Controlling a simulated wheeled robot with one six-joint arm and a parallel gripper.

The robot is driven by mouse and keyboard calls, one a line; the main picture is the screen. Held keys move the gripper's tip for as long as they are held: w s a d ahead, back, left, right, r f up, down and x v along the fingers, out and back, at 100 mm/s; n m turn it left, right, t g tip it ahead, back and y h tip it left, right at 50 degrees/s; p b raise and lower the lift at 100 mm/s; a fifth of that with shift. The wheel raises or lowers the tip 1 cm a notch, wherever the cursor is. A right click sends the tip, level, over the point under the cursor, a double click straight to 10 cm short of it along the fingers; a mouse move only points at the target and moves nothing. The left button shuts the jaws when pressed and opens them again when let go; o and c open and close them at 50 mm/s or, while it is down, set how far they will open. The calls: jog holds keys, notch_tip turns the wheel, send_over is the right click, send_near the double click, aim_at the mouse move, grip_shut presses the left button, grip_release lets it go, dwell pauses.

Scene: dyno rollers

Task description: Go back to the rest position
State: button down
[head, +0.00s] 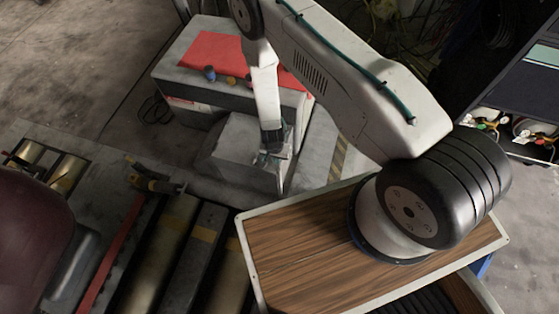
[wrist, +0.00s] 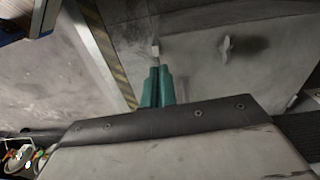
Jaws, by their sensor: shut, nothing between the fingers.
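My gripper (head: 271,158) hangs at the end of my arm in the head view, over or in front of the grey box-like block (head: 232,145). In the wrist view its two teal fingers (wrist: 157,88) are together, with nothing held between them. The grey surface behind the fingertips shows a small pale knob-like part (wrist: 226,46). How far the fingertips are from that surface I cannot tell.
A grey cabinet (head: 175,72) with a red mat (head: 215,52) and small coloured items stands behind the gripper. Metal rollers (head: 160,245) and a yellow-black tool (head: 150,180) lie at left. Shelving (head: 520,90) stands at right. Floor at upper left is open.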

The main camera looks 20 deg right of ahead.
jog(key=s+r+n+g, duration=0.2)
jog(key=s+r+g, duration=0.1)
jog(key=s, duration=0.3)
notch_tip(320, 180, up, 38)
jog(key=d+n+g, duration=0.2)
jog(key=n, duration=0.2)
jog(key=s+d+r+t, duration=0.2)
jog(key=s+r, duration=0.3)
jog(key=r, duration=0.3)
jog(key=s+d+r+t, duration=0.2)
jog(key=s+d+r, duration=0.2)
jog(key=r, duration=0.5)
jog(key=s+d+r+n+t, duration=0.1)
jog(key=s+d+r+t, duration=0.1)
jog(key=s+r, duration=0.5)
jog(key=shift+d+r, duration=0.85)
jog(key=shift+r, duration=0.4)
